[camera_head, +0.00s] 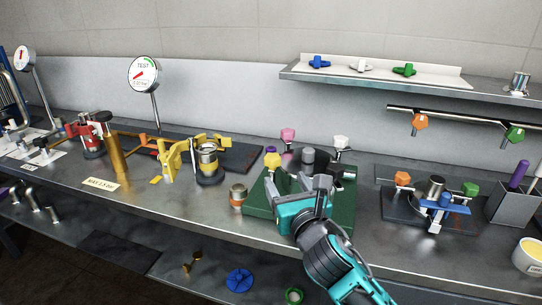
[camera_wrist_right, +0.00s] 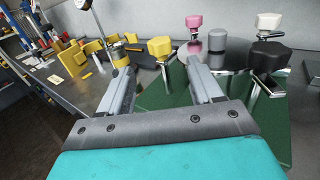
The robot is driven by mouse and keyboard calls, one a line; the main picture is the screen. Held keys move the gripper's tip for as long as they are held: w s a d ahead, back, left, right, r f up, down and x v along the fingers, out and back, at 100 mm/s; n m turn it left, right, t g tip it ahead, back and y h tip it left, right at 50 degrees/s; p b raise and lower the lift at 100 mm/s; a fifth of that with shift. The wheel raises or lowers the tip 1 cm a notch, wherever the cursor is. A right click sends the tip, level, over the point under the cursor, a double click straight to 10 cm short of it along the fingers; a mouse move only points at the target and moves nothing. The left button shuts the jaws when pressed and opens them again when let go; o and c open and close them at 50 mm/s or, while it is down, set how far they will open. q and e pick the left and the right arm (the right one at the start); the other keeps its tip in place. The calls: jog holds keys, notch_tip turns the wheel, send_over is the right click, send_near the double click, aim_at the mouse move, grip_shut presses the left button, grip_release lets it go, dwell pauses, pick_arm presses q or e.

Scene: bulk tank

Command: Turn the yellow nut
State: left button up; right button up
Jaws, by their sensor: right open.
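The yellow nut (camera_head: 272,160) is a faceted yellow knob on a metal stem at the left back of the green base plate (camera_head: 341,218). In the right wrist view the yellow nut (camera_wrist_right: 160,47) stands upright beyond my fingertips, between their two lines. My right gripper (camera_head: 289,180) is over the green plate, teal and grey, with its fingers apart and nothing between them. Its two fingers also show in the right wrist view (camera_wrist_right: 158,62). I see a gap between the fingers and the nut. My left gripper is not in view.
A pink knob (camera_head: 288,134), a white knob (camera_head: 341,142) and a dark round fitting with a grey cap (camera_head: 308,156) stand close to the nut. A small copper-banded cylinder (camera_head: 238,195) is left of the plate. Yellow clamps (camera_head: 172,158) stand farther left.

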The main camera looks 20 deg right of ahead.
aim_at(275, 164)
jog(key=w, duration=0.9)
jog(key=shift+w+b, duration=0.15)
jog(key=shift+b, duration=0.25)
jog(key=shift+w, duration=0.8)
jog(key=c, duration=1)
jog(key=shift+o, duration=0.2)
jog(key=shift+f, duration=0.1)
